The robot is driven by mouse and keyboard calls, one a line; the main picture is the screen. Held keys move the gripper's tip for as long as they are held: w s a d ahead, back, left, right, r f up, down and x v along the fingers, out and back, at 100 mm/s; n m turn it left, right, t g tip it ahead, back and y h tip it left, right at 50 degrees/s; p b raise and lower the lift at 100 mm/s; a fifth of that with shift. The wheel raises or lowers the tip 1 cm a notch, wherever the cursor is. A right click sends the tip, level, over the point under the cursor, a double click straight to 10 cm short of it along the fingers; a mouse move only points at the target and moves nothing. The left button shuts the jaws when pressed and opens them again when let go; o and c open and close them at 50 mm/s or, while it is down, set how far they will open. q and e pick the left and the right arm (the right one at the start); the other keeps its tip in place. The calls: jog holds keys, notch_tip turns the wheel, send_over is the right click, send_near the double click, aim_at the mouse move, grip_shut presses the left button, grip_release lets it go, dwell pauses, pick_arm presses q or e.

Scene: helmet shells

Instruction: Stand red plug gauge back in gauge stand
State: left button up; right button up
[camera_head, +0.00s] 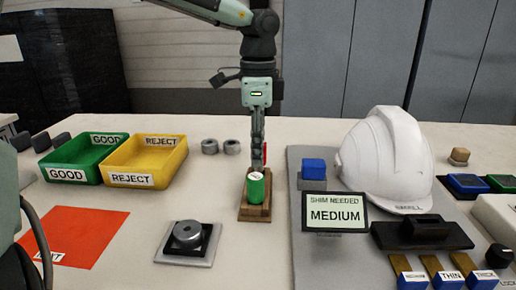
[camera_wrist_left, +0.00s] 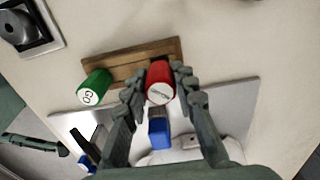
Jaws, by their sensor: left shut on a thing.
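My left gripper (camera_head: 259,155) reaches down from above over the wooden gauge stand (camera_head: 254,213). It is shut on the red plug gauge (camera_wrist_left: 160,82), which shows between the two fingers in the left wrist view. In the head view only a red sliver (camera_head: 265,152) shows beside the fingers. The gauge looks upright and higher than the green plug gauge (camera_head: 256,189), which stands in the stand. Its lower end is hidden, so I cannot tell whether it touches the stand (camera_wrist_left: 112,70). My right gripper is not in view.
A white helmet (camera_head: 385,160), a blue block (camera_head: 314,168) and a "MEDIUM" sign (camera_head: 336,212) stand to the right. Green (camera_head: 70,160) and yellow (camera_head: 148,160) bins stand to the left. A black fixture (camera_head: 188,240) lies in front. The table between bins and stand is mostly clear.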

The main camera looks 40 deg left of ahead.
pick_arm(q)
jog(key=shift+b, duration=0.35)
dwell(0.6)
jog(key=shift+f+b, duration=1.1)
jog(key=shift+b, duration=0.1)
dwell(1.2)
dwell(0.5)
jog(key=o, duration=1)
jog(key=shift+o, duration=0.2)
notch_tip(320, 180, up, 12)
